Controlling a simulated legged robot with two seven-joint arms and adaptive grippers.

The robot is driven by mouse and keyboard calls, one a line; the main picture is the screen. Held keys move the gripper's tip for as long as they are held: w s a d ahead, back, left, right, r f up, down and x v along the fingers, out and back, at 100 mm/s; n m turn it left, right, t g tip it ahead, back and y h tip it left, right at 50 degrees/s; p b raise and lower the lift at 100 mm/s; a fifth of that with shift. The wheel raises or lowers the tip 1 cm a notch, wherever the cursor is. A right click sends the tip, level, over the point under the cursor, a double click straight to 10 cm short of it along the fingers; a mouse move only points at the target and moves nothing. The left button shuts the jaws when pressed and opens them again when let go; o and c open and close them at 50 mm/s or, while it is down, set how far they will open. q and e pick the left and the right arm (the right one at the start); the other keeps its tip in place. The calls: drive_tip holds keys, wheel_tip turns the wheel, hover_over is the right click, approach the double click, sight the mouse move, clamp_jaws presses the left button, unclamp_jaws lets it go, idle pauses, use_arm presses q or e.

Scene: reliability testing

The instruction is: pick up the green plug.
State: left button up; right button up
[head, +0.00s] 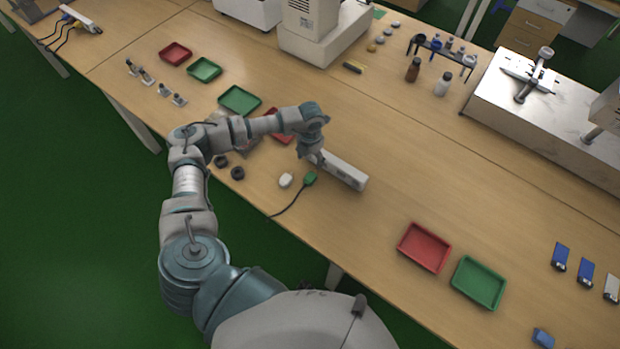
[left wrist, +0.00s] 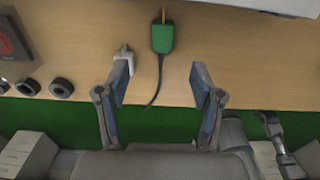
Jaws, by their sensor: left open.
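The green plug (head: 310,178) lies on the wooden table near its front edge, with a dark cable running toward the edge. It also shows in the left wrist view (left wrist: 162,38), its metal pins pointing up in the picture and its cable hanging down between my fingers. My left gripper (head: 312,157) is above the table, close to the plug. In the left wrist view my left gripper (left wrist: 160,80) is open and empty, with the plug beyond and between its fingertips. A white plug (head: 286,180) lies just left of the green one. My right gripper does not show.
A white power strip (head: 343,171) lies right beside the green plug. Dark round parts (head: 237,173) lie to the left. A red tray (head: 424,247) and a green tray (head: 478,282) stand to the right. The table between power strip and trays is clear.

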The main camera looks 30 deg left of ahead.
use_arm(q)
hover_over(310, 177)
drive_tip(key=f, duration=0.6)
drive_tip(key=shift+w+a, duration=0.1)
drive_tip(key=shift+w, duration=0.2)
drive_tip(key=f, duration=0.5)
drive_tip(key=shift+s+f, duration=0.2)
drive_tip(key=shift+f, duration=0.05)
clamp_jaws()
